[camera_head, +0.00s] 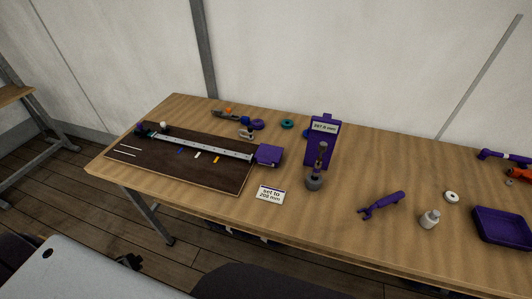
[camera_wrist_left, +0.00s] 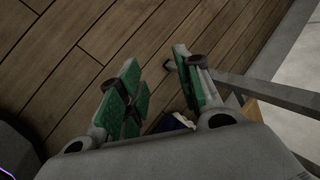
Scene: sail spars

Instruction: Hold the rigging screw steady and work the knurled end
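What looks like the rigging screw (camera_head: 321,154) stands roughly upright in front of a purple stand, with a dark grey round part (camera_head: 314,184) at its lower end. I cannot make out the knurling at this size. The purple stand (camera_head: 316,149) carries a white display in millimetres, too small to read surely. Neither gripper shows in the head view.
A dark board (camera_head: 190,178) with a metal rule and purple end block (camera_head: 268,155) lies at left. A purple wrench-like tool (camera_head: 381,204), a small bottle (camera_head: 430,219), a white ring (camera_head: 451,196) and a purple tray (camera_head: 502,226) lie at right. The table's front edge is clear.

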